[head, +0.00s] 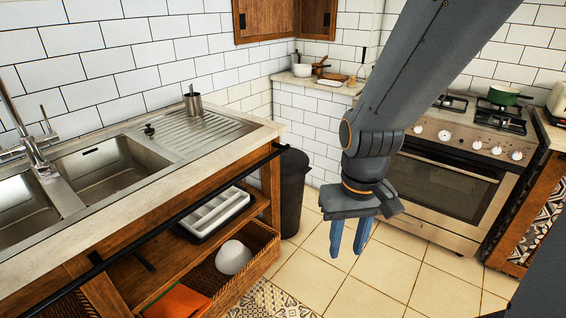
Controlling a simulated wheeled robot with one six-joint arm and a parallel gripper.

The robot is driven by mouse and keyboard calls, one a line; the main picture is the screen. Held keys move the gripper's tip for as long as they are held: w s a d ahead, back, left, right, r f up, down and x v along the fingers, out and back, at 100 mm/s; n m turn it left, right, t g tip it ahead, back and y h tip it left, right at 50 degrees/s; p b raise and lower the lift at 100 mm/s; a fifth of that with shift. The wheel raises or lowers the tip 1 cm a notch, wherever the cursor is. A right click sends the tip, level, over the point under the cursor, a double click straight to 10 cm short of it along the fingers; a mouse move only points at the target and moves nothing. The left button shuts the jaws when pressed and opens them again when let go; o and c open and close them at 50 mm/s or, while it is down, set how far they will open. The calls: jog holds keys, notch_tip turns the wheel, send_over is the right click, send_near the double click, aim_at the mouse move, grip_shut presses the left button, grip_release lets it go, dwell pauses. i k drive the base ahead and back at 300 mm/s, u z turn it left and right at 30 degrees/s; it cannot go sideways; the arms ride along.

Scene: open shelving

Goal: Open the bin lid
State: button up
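The bin (289,201) is a tall dark container on the floor, just past the right end of the sink counter. Its top (292,160) looks closed, and part of its left side is hidden behind the counter. My gripper (349,252) hangs over the floor to the right of the bin. Its two blue fingers point down and stand apart, with nothing between them. It is clear of the bin in the picture.
The sink counter (222,143) with a black rail (185,212) runs along the left. An oven (448,187) stands at the right, with a green pan (505,96) on its hob. Tiled floor (390,270) is clear between them.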

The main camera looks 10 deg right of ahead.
aim_at(294, 162)
jog(key=u, duration=0.15)
jog(key=i, duration=1.15)
jog(key=z, duration=0.45)
